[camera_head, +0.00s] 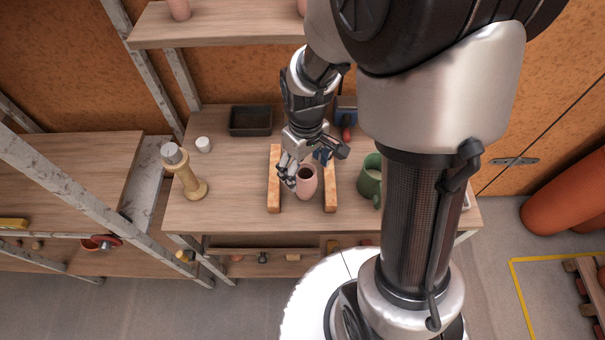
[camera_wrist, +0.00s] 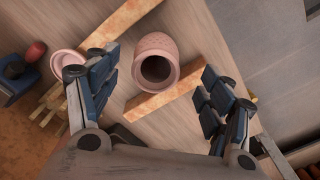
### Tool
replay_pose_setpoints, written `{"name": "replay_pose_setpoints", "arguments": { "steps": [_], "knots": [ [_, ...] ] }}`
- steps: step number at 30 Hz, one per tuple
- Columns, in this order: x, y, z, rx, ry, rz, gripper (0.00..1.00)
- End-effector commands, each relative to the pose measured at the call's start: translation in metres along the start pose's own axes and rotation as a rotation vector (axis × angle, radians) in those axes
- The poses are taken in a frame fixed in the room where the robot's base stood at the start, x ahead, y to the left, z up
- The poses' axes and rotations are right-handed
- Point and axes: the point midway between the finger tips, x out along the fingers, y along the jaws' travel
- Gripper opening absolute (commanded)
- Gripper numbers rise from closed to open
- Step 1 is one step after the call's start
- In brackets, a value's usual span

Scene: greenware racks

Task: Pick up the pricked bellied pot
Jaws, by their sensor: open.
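A pink bellied pot (camera_head: 306,184) stands upright on the wooden table (camera_head: 235,190) between two wooden bars. In the wrist view the pot (camera_wrist: 158,43) shows dotted marks on its wall and a dark open mouth facing the camera. My gripper (camera_head: 304,168) is over the table at the pot, with its fingers spread. In the wrist view one finger is left of the pot and the other right, both apart from it, and nothing is between the pads. The head view does not show clearly how far the fingertips are above the pot.
Wooden bars (camera_head: 274,180) (camera_head: 330,187) flank the pot. A green mug (camera_head: 370,181) is at right; a dark tray (camera_head: 250,121), white cup (camera_head: 203,144) and wooden stand (camera_head: 186,172) are at left. A pink dish (camera_wrist: 68,64) lies near the left finger. A shelf (camera_head: 225,25) hangs behind.

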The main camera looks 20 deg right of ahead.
Motion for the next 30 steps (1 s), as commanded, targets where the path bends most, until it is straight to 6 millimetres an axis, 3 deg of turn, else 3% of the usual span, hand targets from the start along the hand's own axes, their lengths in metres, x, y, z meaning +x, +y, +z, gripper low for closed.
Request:
{"name": "replay_pose_setpoints", "arguments": {
  "steps": [3,11,20,27,30],
  "knots": [
    [0.018,0.000,0.000,0.000,-0.002,-0.001,0.74],
    [0.031,0.001,-0.001,0.001,0.000,0.000,0.74],
    [0.074,0.004,-0.003,0.000,-0.002,-0.001,0.74],
    [0.074,0.004,-0.004,0.000,0.001,0.000,0.74],
    [0.074,0.004,-0.004,0.000,0.000,0.000,0.68]
  ]
}}
